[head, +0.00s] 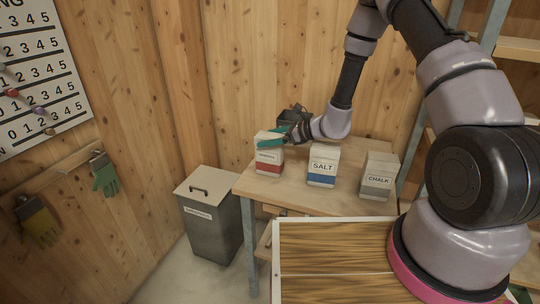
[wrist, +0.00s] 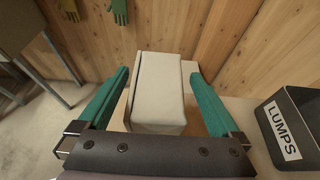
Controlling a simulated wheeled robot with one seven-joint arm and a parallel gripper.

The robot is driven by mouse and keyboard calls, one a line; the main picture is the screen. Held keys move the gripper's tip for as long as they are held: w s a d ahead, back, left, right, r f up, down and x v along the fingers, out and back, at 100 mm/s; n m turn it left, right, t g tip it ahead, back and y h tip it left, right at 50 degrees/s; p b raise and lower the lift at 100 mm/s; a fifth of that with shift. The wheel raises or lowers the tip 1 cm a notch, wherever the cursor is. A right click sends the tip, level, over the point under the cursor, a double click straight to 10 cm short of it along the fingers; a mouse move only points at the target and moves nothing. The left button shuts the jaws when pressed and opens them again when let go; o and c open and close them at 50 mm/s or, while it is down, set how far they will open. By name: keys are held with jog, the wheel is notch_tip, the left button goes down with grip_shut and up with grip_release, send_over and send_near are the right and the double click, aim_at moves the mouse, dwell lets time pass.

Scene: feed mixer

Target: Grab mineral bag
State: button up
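The mineral bag (head: 268,160) is a pale bag with a red lower band and a small label. It stands upright at the left end of the wooden table. My gripper (head: 272,138) is at its top, with teal fingers. In the wrist view, the pale top of the bag (wrist: 160,92) lies between the two fingers of my gripper (wrist: 160,76). The fingers are spread, and a gap shows on each side of the bag. The lower part of the bag is hidden in the wrist view.
The salt bag (head: 322,166) and chalk bag (head: 377,176) stand to the right on the table (head: 345,200). A dark bin marked LUMPS (wrist: 290,130) is close to my right finger. A lidded grey bin (head: 212,222) stands on the floor left of the table.

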grip_shut()
jog(key=shift+r, duration=0.1)
